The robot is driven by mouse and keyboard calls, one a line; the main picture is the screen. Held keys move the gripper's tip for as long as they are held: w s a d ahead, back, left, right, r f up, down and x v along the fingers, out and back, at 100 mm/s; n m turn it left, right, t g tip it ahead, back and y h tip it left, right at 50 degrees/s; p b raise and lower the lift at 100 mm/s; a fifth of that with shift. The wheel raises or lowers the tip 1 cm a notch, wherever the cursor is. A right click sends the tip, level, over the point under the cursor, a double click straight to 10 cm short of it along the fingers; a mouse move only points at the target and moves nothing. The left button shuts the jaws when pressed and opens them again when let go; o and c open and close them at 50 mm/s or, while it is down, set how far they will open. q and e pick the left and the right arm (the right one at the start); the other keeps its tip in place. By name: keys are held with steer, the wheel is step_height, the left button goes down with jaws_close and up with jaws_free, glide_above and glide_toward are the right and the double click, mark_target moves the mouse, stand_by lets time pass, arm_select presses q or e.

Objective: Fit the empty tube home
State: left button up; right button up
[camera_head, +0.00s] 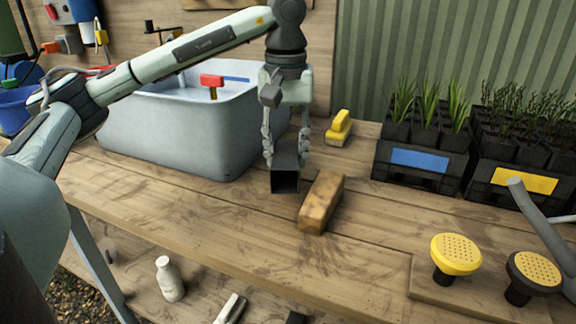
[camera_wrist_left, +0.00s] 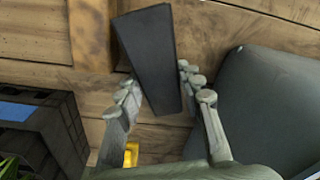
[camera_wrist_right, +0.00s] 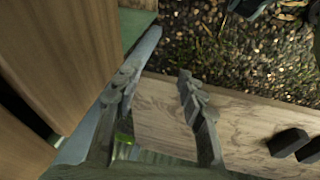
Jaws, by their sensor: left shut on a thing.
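The empty tube is a dark, square, open-ended pot (camera_head: 285,178); it also shows in the left wrist view (camera_wrist_left: 150,60). My left gripper (camera_head: 286,150) is shut on it and holds it over the bench, its open end facing the head camera. The crate with a blue label (camera_head: 419,160) stands at the back right and holds tubes of green grass; it also shows in the left wrist view (camera_wrist_left: 50,125). Whether it has an empty cell is hidden. My right gripper (camera_wrist_right: 158,85) is open and empty in the right wrist view, beside planks and above gravel.
A wooden block (camera_head: 321,203) lies right beside the tube. A yellow-handled brush (camera_head: 340,127) lies behind. A grey tub (camera_head: 180,135) stands left. A yellow-label crate (camera_head: 510,180) neighbours the blue-label one.

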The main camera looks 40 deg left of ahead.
mark_target(286, 152)
arm_select(q)
steer(key=shift+f, duration=1.55)
arm_select(e)
steer(key=shift+w+r, duration=0.1)
arm_select(q)
steer(key=shift+f, duration=0.15)
steer(key=o, duration=0.9)
arm_select(e)
steer(key=shift+r, duration=0.3)
